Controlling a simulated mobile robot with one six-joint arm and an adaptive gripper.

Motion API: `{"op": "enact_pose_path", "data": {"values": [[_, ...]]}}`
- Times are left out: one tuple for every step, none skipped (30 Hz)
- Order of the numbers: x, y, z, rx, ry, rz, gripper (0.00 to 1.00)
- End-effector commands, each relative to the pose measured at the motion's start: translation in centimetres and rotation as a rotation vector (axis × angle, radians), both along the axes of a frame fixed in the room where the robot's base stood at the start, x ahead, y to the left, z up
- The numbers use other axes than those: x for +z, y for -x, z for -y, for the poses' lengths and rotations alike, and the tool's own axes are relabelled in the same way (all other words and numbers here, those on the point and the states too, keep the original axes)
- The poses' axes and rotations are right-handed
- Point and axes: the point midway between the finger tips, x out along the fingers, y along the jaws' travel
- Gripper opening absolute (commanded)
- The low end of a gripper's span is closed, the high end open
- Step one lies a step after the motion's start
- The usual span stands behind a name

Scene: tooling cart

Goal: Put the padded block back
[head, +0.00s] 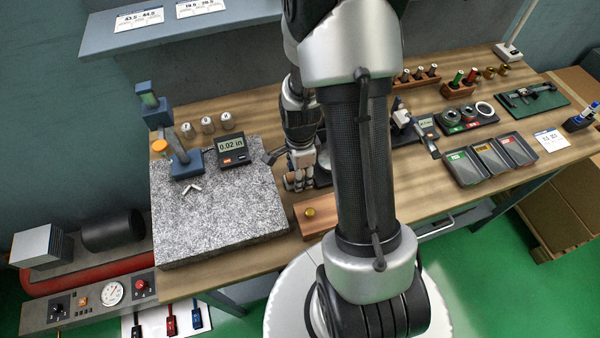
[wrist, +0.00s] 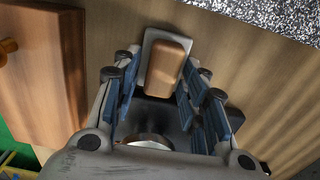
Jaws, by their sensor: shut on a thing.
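The padded block (wrist: 168,68) shows in the wrist view as a tan, rounded pad on a pale backing. It sits between the blue-lined fingers of my gripper (wrist: 160,85), which is shut on it. Whether the block touches the wooden bench below cannot be told. In the head view my gripper (head: 299,182) points down over the bench, just right of the granite plate; the block cannot be made out there, and my arm covers much of the middle.
The granite plate (head: 222,215) carries a digital readout (head: 232,149) and a blue-based stand (head: 186,163). A wooden box (head: 308,226) with a brass knob lies near the front edge and shows in the wrist view (wrist: 45,85). Grey trays (head: 493,160) stand right of my arm.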

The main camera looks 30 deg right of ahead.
Motion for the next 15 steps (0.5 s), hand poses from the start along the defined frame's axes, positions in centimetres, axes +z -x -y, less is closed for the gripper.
{"op": "enact_pose_path", "data": {"values": [[-0.24,0.00,0.00,0.000,0.000,0.000,0.17],[-0.36,0.00,0.00,0.000,0.000,0.000,0.17],[-0.41,0.00,0.00,0.000,0.000,0.000,0.40],[-0.34,0.00,0.00,0.000,0.000,0.000,0.42],[-0.31,0.00,0.00,0.000,0.000,0.000,0.44],[-0.30,0.00,0.00,0.000,0.000,0.000,0.47],[-0.30,0.01,0.00,0.000,0.000,0.000,0.49],[-0.29,0.01,0.00,0.000,0.000,0.000,0.51],[-0.29,0.01,0.00,0.000,0.000,0.000,0.54],[-0.29,0.01,0.00,0.000,0.000,0.000,0.56],[-0.29,0.01,0.00,0.000,0.000,0.000,0.58],[-0.29,0.01,0.00,0.000,0.000,0.000,0.60],[-0.29,0.01,0.00,0.000,0.000,0.000,0.60],[-0.29,0.01,0.00,0.000,0.000,0.000,0.60],[-0.29,0.01,0.00,0.000,0.000,0.000,0.60]]}}
